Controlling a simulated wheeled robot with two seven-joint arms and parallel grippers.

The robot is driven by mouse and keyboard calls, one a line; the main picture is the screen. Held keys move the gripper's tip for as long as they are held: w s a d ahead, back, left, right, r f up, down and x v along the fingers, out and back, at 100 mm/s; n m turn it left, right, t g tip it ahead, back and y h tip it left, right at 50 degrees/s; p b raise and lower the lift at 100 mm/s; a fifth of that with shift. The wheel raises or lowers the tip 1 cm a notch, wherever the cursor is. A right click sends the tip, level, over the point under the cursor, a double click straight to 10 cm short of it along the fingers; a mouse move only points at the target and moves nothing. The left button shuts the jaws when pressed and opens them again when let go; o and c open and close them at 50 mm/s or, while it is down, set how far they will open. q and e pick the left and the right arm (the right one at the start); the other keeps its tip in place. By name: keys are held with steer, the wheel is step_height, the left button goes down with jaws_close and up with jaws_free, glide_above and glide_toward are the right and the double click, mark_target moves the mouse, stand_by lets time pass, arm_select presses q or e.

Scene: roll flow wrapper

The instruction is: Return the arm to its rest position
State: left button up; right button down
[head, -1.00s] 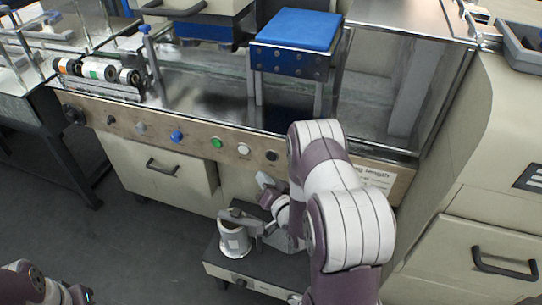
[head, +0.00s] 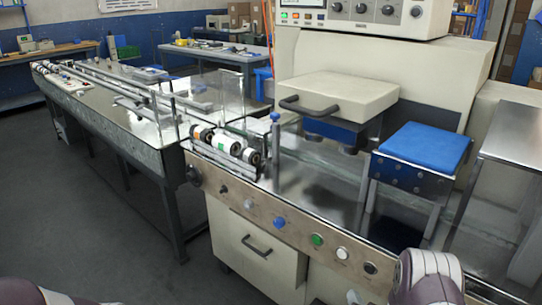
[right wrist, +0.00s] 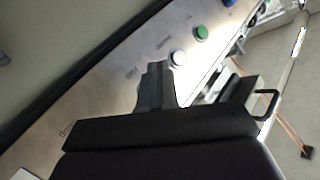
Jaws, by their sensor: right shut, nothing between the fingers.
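My right arm (head: 428,278) comes in at the bottom right of the head view, in front of the wrapper's control panel (head: 262,215). Its gripper is mostly below the picture there. In the right wrist view the dark fingers of my right gripper (right wrist: 155,85) are together with nothing between them. They show against the panel, near the white button (right wrist: 178,57) and the green button (right wrist: 201,33). I cannot tell the gap to the panel. A piece of my left arm (head: 35,292) shows at the bottom left of the head view; its gripper is out of view.
The wrapper carries film rollers (head: 228,145), a blue-topped block (head: 425,147) and a handled cover (head: 335,100). A drawer (head: 250,250) is under the panel. A long conveyor table (head: 110,115) extends left. The floor (head: 85,225) in front is clear.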

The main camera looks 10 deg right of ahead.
steer(key=s+f+n+g, duration=0.2)
steer(key=s+f+g, duration=0.4)
steer(key=f+g, duration=0.1)
steer(key=s+a+r+n+g, duration=0.4)
steer(key=s+a+r+g, duration=0.35)
steer(key=s+r, duration=0.35)
steer(key=a+r+n+p, duration=0.1)
steer(key=r+p, duration=0.7)
steer(key=r, duration=0.3)
steer(key=a+r+y+p, duration=0.1)
steer(key=a+r+p, duration=0.1)
steer(key=r+p, duration=0.7)
steer(key=shift+s+a+r+n+t, duration=0.2)
steer(key=shift+a+r+n+t, duration=0.15)
steer(key=shift+r, duration=1.3)
